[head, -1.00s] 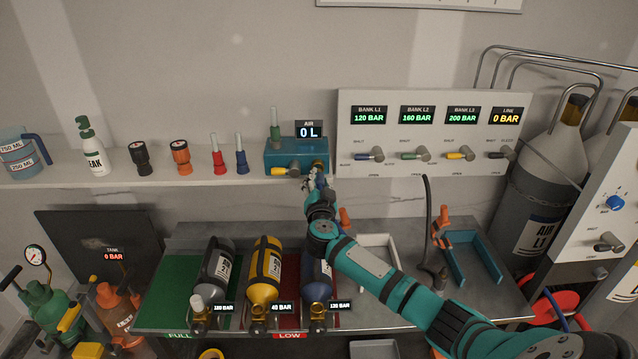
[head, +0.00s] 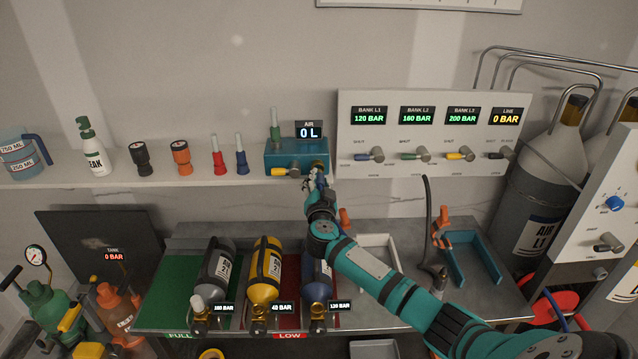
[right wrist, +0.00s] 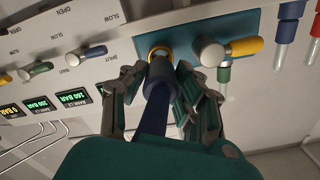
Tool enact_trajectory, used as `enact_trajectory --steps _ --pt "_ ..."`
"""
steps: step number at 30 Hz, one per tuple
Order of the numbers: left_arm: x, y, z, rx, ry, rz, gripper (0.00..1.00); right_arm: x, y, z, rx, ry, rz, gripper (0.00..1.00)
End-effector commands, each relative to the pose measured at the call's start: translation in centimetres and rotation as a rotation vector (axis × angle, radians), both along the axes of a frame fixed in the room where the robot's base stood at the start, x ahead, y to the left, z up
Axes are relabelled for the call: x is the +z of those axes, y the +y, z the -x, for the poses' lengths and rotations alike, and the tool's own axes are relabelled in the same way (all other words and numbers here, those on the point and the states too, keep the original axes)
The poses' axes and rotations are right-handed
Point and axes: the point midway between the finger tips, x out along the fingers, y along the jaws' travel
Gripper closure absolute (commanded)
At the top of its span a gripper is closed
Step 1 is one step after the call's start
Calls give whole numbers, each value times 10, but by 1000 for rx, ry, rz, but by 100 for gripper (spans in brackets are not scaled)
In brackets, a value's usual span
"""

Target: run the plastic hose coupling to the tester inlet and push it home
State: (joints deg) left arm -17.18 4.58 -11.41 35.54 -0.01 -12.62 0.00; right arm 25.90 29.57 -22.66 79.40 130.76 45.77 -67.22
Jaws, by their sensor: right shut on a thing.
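The tester is a teal box (head: 290,160) on the wall shelf, with a yellow-handled valve (head: 285,171) on its front and a display reading AIR 0 L above it. My right gripper (head: 316,180) is just in front of its lower right part. In the right wrist view, the gripper (right wrist: 162,88) is shut on the blue hose coupling (right wrist: 160,78). The coupling points at the brass-rimmed inlet (right wrist: 161,50) on the teal face. Its front end is at the ring; I cannot tell how deep it sits. My left gripper is not in view.
Right of the tester is a valve panel (head: 434,108) with several levers. The bench below holds three cylinders, the blue one (head: 316,270) near my arm, a white tray (head: 392,246) and a teal bracket (head: 460,265). Red and blue nozzles (head: 240,160) stand left of the tester.

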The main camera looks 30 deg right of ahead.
Motion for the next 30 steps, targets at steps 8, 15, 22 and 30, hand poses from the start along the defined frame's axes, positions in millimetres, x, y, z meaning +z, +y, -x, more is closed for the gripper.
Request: enact_trajectory --steps 8,15,22,30 --pt "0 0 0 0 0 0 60 0 -1 -1 -1 -1 0 100" --pt "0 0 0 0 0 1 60 1 -4 -6 -1 -1 0 100" --pt "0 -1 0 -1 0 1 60 1 -7 -11 -1 -2 0 100" --pt "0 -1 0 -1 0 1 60 1 -10 -17 0 -2 0 100"
